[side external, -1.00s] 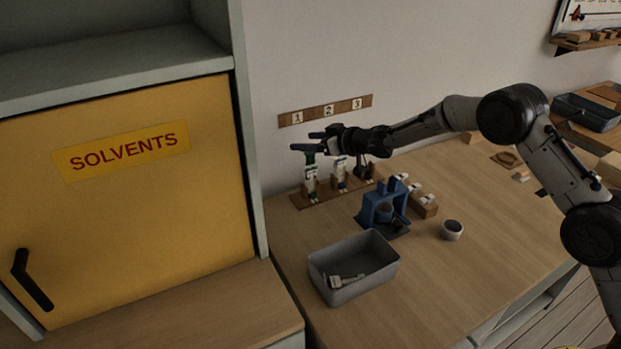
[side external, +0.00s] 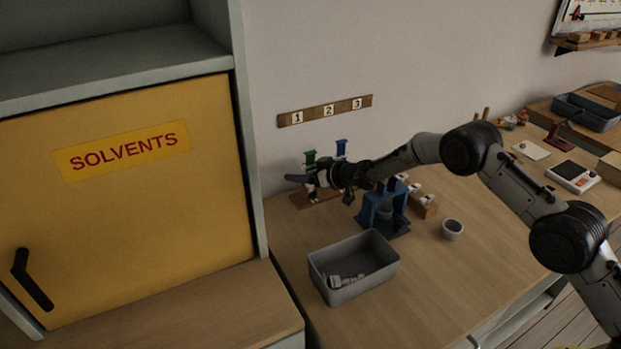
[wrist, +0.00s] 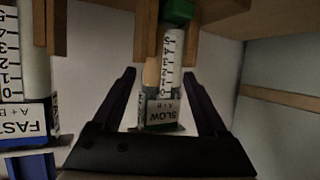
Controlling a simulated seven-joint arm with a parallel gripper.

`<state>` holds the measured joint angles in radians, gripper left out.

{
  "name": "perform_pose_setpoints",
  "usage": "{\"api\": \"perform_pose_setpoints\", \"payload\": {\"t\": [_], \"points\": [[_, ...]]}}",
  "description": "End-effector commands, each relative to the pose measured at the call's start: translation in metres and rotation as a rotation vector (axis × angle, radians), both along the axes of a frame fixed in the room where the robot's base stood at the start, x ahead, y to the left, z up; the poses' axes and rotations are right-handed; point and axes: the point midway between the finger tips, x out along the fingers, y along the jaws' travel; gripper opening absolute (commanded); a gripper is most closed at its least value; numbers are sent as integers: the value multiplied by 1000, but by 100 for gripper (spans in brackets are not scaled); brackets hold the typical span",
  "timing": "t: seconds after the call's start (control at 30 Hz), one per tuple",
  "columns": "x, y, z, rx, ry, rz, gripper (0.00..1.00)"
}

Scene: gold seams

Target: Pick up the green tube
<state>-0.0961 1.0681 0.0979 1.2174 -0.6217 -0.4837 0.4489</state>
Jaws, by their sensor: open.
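The green tube (wrist: 170,60) is a clear tube with a printed scale, a green part at its top and a "SLOW" label with a green band low down. In the side external view its green top (side external: 310,157) shows behind my gripper, and its lower part is mostly hidden. My gripper (side external: 302,179) is low at the wooden stand. In the wrist view my gripper (wrist: 160,78) is open, with one dark finger on each side of the tube. A gap shows beside the fingers, so it is not clamped.
A tube labelled "FAST" (wrist: 28,85) stands close on the left in the wrist view; a blue-topped tube (side external: 341,148) shows beside the green one. A blue holder (side external: 368,205), a grey bin (side external: 345,290) and a small cup (side external: 452,230) stand nearer.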

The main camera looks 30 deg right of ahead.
Motion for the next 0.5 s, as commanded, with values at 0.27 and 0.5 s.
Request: {"api": "perform_pose_setpoints", "payload": {"t": [0.27, 0.5], "points": [[3, 1, -1, 0, -1, 0, 76], [3, 1, -1, -1, 0, 0, 38]]}}
